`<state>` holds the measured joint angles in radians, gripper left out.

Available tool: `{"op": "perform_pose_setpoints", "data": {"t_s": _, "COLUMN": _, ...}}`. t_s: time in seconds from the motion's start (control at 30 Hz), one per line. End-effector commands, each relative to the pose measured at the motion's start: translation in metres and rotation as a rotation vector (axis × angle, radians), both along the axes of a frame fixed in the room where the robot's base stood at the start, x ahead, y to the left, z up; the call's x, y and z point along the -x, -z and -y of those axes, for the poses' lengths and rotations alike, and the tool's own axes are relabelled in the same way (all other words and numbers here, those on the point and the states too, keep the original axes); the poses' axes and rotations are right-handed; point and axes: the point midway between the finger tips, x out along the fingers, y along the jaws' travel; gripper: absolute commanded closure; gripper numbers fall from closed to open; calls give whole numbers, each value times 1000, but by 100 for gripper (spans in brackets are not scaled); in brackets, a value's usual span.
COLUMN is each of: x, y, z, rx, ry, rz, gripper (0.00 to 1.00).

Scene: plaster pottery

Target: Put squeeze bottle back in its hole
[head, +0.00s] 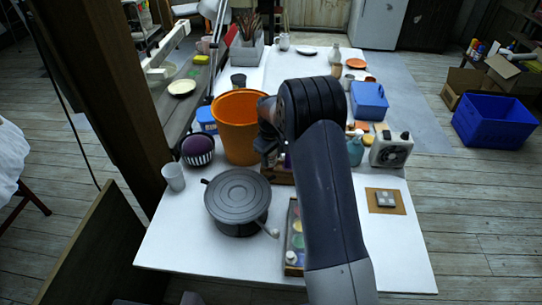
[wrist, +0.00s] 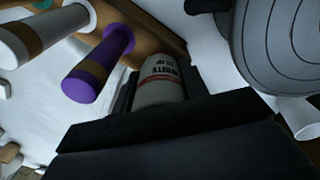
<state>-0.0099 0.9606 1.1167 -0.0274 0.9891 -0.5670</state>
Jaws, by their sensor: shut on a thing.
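The squeeze bottle (wrist: 162,74), white with black print and a red line, sits between the jaws of my gripper (wrist: 160,92) in the wrist view. My gripper is shut on it. The far end of the bottle points toward the brown wooden rack (wrist: 150,35). I cannot tell whether the bottle touches the rack or sits in a hole. In the head view the rack (head: 281,177) shows partly behind my arm, and the gripper and held bottle are mostly hidden there.
A purple bottle (wrist: 97,66) and a white bottle with a brown band (wrist: 45,38) stand left of my gripper, close by. The grey lidded pot (head: 238,200), orange bucket (head: 238,127) and paint tray (head: 294,238) surround the rack. The table's front right is clear.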

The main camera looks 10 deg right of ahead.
Motion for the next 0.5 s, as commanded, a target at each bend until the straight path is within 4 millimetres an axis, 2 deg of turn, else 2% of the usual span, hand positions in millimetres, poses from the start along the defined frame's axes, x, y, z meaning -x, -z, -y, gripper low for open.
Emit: {"op": "perform_pose_setpoints", "data": {"t_s": 0.5, "x": 0, "y": 3, "z": 0, "rx": -1, "ry": 0, "rz": 1, "gripper": 64}}
